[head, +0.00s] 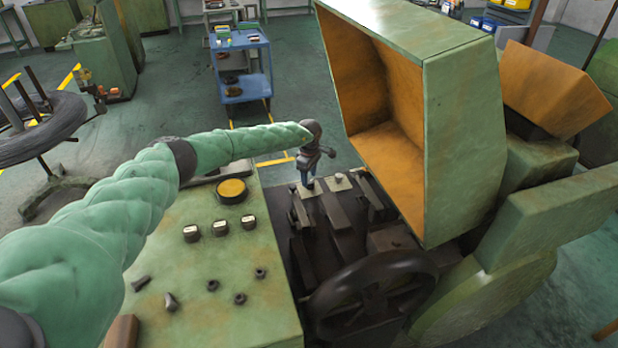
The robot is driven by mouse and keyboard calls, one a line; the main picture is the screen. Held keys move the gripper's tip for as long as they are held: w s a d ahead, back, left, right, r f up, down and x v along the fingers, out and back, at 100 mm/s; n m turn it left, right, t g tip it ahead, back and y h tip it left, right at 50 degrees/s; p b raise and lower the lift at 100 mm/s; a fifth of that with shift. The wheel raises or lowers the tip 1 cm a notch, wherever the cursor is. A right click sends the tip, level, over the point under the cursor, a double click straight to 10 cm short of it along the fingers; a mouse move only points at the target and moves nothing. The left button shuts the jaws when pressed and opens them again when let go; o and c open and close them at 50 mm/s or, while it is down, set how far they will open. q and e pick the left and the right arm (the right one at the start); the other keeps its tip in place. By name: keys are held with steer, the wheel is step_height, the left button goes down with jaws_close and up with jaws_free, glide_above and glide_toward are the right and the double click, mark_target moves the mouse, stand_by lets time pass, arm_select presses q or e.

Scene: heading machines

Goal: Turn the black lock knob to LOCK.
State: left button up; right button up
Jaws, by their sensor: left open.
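My left arm reaches in from the left across a green machine. My left gripper (309,178) is open and points down above the far end of the dark machine bed (345,245). Just under it is a small pale plate (312,190). A second pale plate (338,182) with a small dark part on it lies to its right. The black lock knob cannot be made out with certainty; no LOCK marking is readable. The gripper may hide part of what is on the left plate, and contact cannot be told. My right gripper is not in view.
A green cover (460,130) with an orange inside stands open right of the gripper. A dark handwheel (372,295) is at the near end of the bed. The green top at left carries several small dark knobs (240,298) and a yellow-topped round part (231,190).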

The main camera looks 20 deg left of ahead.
arm_select(q)
steer(key=shift+f+p, duration=0.35)
steer(key=shift+f, duration=0.9)
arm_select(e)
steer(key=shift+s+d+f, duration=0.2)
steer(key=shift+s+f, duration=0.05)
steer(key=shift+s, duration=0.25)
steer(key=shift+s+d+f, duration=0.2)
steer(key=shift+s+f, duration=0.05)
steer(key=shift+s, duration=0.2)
arm_select(q)
steer(key=c, duration=1)
steer(key=shift+o, duration=0.2)
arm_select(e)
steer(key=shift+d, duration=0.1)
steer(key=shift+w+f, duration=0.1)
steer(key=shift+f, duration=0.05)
